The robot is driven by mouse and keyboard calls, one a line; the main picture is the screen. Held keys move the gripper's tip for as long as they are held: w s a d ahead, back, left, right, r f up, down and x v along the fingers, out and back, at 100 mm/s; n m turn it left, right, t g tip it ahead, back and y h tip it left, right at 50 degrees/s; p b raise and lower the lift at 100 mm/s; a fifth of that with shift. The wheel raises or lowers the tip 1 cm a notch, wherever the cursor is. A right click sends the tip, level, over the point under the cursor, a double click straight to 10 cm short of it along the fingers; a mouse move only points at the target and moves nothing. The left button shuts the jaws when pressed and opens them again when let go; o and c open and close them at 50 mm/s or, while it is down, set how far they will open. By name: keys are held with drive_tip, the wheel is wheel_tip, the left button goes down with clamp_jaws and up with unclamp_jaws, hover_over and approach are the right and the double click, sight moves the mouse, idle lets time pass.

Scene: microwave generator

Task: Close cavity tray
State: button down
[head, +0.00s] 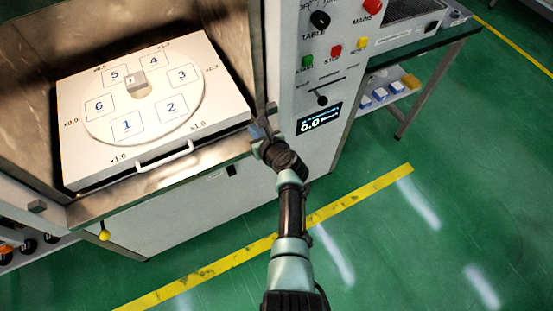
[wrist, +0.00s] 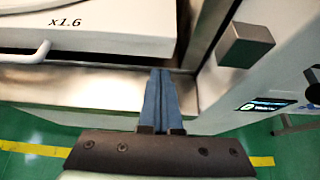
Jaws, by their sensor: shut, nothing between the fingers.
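The cavity tray (head: 90,150) is a white slab with a round turntable (head: 137,128) marked with numbered squares, in the open metal cavity at upper left. Its white handle (head: 165,156) is on the front edge; part of the handle shows in the wrist view (wrist: 28,54). My gripper (head: 258,130) is near the tray's front right corner, beside the control panel. In the wrist view my gripper's blue fingers (wrist: 162,75) are together and empty, over the metal sill in front of the tray, right of the handle. I cannot tell whether they touch anything.
The control panel (head: 320,75) stands right of the cavity. A grey metal block (wrist: 246,45) juts out close to the right of my fingers. A yellow ball knob (head: 104,235) is below the sill. A side table (head: 400,60) is at upper right. Green floor in front is clear.

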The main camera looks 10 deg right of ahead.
drive_tip(key=p+v, duration=0.4)
drive_tip(key=v, duration=0.6)
drive_tip(key=shift+s+r, duration=0.15)
